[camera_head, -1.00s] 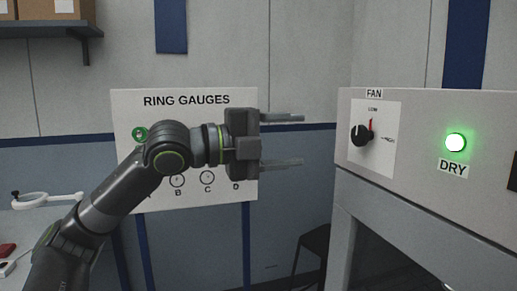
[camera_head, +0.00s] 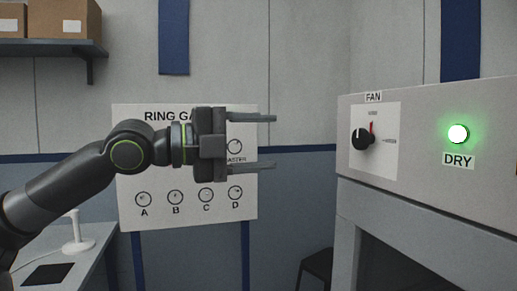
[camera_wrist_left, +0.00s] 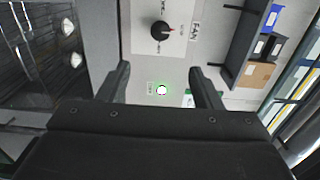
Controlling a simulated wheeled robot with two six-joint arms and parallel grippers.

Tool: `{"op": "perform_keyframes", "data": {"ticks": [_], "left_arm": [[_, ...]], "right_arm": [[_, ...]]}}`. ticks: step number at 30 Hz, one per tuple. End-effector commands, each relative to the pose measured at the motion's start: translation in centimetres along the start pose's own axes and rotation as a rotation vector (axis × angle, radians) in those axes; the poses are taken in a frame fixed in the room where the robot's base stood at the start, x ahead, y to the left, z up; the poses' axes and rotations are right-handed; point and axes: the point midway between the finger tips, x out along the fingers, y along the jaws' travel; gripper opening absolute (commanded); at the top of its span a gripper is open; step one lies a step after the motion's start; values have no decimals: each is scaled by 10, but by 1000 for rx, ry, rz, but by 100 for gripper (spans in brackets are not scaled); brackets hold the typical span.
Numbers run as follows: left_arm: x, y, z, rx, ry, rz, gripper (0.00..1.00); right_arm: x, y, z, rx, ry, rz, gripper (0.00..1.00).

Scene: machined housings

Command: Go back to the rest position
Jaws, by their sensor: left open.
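My left gripper (camera_head: 272,142) is open and empty, its two fingers apart and pointing right in the head view. It is in front of the ring gauges board (camera_head: 190,215) and hides part of its lettering. It is apart from the grey machine (camera_head: 420,190) on the right. In the left wrist view the open fingers (camera_wrist_left: 158,80) frame the machine's panel, with the lit green DRY light (camera_wrist_left: 162,90) between them. My right gripper is not in view.
The machine carries a black FAN knob (camera_head: 362,139) and a glowing DRY light (camera_head: 458,134). A shelf (camera_head: 45,47) with cardboard boxes hangs at upper left. A table (camera_head: 85,258) with a white stand (camera_head: 78,235) is at lower left. A dark stool (camera_head: 317,265) stands near the machine.

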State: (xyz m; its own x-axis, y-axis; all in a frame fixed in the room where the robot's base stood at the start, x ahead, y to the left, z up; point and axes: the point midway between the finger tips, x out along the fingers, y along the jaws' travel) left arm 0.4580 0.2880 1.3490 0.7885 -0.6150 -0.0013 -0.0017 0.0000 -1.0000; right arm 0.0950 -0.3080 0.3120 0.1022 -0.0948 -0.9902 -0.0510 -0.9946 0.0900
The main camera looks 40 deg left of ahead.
Motion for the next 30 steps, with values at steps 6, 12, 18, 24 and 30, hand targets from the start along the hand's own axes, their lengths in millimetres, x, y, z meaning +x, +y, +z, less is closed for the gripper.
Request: {"op": "perform_keyframes", "data": {"ticks": [6, 12, 18, 24, 30], "left_arm": [[0, 0, 0, 0, 0, 0, 59], [0, 0, 0, 0, 0, 0, 59], [6, 3, 25, -60, -26, -23, 59], [22, 47, 140, -331, -180, -111, 59], [22, 154, 251, -614, -394, -159, 59]], "right_arm": [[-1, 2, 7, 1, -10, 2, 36], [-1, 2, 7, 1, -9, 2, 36], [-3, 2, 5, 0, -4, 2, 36], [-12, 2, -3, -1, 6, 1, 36], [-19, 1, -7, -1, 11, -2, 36]]}}
